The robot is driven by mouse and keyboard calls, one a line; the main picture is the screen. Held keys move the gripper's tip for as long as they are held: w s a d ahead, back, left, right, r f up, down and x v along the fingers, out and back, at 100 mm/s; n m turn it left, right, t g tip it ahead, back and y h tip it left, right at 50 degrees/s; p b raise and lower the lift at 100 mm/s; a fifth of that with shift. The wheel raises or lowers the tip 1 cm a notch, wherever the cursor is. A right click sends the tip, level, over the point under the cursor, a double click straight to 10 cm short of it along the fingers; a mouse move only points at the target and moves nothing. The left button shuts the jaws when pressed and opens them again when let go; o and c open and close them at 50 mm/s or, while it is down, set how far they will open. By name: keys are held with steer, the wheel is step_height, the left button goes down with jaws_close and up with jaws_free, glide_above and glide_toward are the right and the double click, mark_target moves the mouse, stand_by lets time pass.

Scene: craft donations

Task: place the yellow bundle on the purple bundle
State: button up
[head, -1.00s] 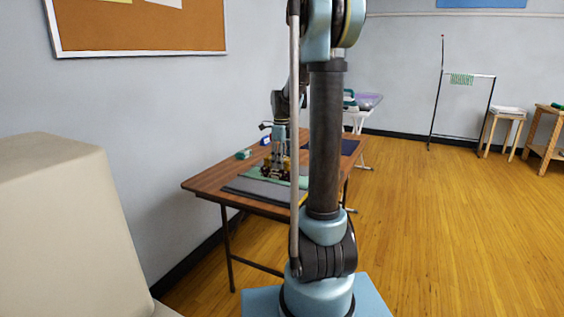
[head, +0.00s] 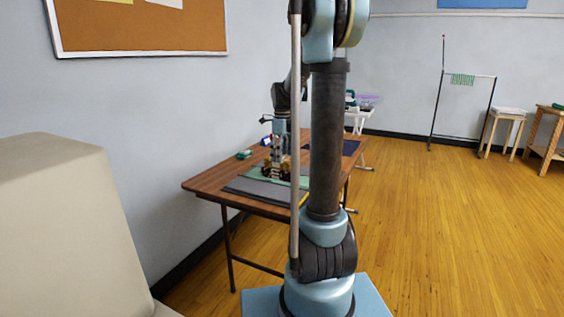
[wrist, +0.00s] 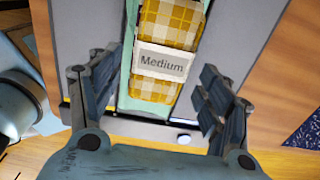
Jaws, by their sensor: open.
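The yellow bundle (wrist: 168,28) is yellow and white plaid cloth with a white band reading "Medium". In the wrist view it lies on a pale green strip, between the two fingers of my gripper (wrist: 160,72). The fingers are spread, with a gap on each side of the bundle. In the head view my gripper (head: 277,160) is low over the near part of the brown table, and the bundle there is too small and covered to make out well. I cannot make out a purple bundle in either view.
The brown table (head: 205,184) bears grey mats (head: 255,190), a small green item (head: 243,155) and a dark blue mat (head: 350,147). A white table (head: 357,114) behind holds something purple (head: 368,98). A beige block (head: 60,210) stands at left.

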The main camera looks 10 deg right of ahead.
step_height(320, 180, up, 9)
steer(key=shift+r, duration=0.2)
steer(key=shift+s, duration=0.1)
stand_by(0.4)
